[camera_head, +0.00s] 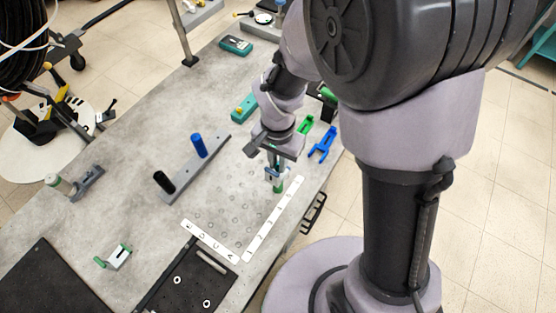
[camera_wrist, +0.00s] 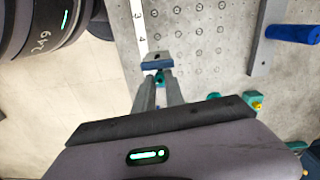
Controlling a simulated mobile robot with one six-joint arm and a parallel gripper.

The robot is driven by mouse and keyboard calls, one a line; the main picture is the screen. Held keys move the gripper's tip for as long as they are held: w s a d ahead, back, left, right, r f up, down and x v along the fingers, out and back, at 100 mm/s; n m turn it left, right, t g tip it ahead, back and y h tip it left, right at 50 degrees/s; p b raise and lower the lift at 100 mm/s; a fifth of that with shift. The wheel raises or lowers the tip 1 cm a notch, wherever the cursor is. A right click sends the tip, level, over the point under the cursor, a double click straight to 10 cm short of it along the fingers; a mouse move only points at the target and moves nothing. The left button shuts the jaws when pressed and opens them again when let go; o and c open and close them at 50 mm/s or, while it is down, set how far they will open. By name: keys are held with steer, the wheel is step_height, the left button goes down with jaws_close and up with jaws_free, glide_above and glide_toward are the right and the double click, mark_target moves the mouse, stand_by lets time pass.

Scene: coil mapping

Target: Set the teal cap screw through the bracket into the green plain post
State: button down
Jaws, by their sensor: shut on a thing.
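My gripper (camera_head: 272,160) is shut near the right edge of the grey table, pointing down. In the wrist view, the teal cap screw (camera_wrist: 159,78) shows between the fingertips (camera_wrist: 160,84). A blue bracket (camera_wrist: 157,66) lies just beyond the screw, beside the numbered strip. In the head view, the green post (camera_head: 278,187) stands below the fingertips, with blue bracket parts (camera_head: 271,175) around its upper end. The screw's lower end is hidden, so I cannot tell whether it is in the bracket or the post.
White label strips (camera_head: 275,218) border the hole grid (camera_head: 228,215). A grey bar (camera_head: 183,183) with a blue post (camera_head: 198,146) and a black post (camera_head: 164,182) lies left. Green (camera_head: 306,126) and blue (camera_head: 323,144) forked tools lie behind right. A black tray (camera_head: 170,285) is in front.

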steer(key=shift+f+b, duration=0.75)
steer(key=shift+f, duration=0.15)
steer(key=m, duration=0.5)
steer(key=c, duration=1.3)
jaws_free()
step_height(320, 180, up, 17)
steer(key=p, duration=0.6)
steer(key=s+d+n+t+b, duration=0.2)
steer(key=s+b, duration=0.1)
steer(key=s+d+r+n+t+y+b, duration=0.1)
steer(key=s+d+n+t+b, duration=0.1)
steer(key=s+b, duration=0.1)
steer(key=s+d+n+t+y+b, duration=0.1)
steer(key=s+d+n+b, duration=0.1)
steer(key=s, duration=0.3)
steer(key=shift+s+d+r+n+t+b, duration=0.2)
steer(key=shift+d+n+t+b, duration=0.25)
steer(key=shift+b, duration=0.45)
